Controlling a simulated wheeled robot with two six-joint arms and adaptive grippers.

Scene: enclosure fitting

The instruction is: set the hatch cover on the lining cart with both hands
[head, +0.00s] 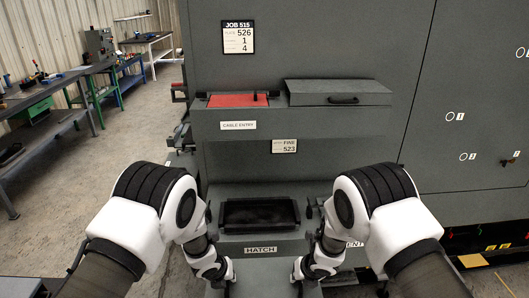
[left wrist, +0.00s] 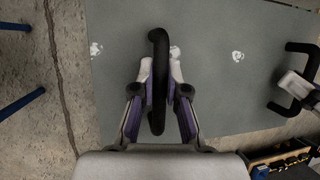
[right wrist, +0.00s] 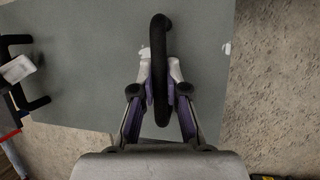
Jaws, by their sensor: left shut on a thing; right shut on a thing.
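The hatch cover is a flat grey plate with two black bar handles. It fills much of the left wrist view (left wrist: 215,100) and right wrist view (right wrist: 95,85). My left gripper (left wrist: 160,85) is shut around one handle (left wrist: 157,45). My right gripper (right wrist: 160,85) is shut around the other handle (right wrist: 159,35). In the head view both my left gripper (head: 225,272) and right gripper (head: 304,272) are low, in front of the enclosure; I cannot clearly tell the cover apart there. I cannot identify the lining cart in any view.
The grey enclosure (head: 300,170) stands ahead, with a dark recess (head: 260,213) above a HATCH label (head: 261,249). A red panel (head: 238,101) and a grey lid (head: 335,92) are higher up. Workbenches (head: 40,105) stand at the left. A box of small items (left wrist: 285,160) shows in the left wrist view.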

